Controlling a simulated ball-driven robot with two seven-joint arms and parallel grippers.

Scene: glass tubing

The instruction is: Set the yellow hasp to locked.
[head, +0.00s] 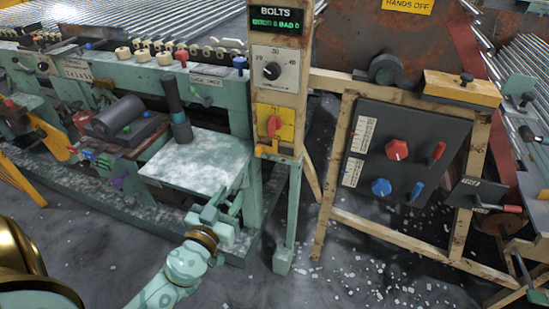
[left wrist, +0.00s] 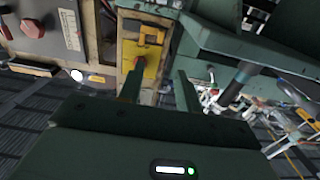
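The yellow hasp plate (head: 287,130) is mounted low on the wooden post, with a red-orange upright handle (head: 273,126) on it. In the left wrist view the yellow plate (left wrist: 152,66) lies ahead, beyond my fingers, with a yellow bracket (left wrist: 150,38) on it. My left gripper (head: 224,203) is below and left of the hasp in the head view, by the front edge of the pale worktop. In the left wrist view its two fingers (left wrist: 158,88) are spread apart with nothing between them. It does not touch the hasp. My right gripper is not in view.
A dial panel (head: 275,69) and a BOLTS sign (head: 276,19) are above the hasp on the post (head: 264,151). The frosted worktop (head: 197,160) is close to my left gripper. A dark panel (head: 400,155) with red and blue knobs stands to the right.

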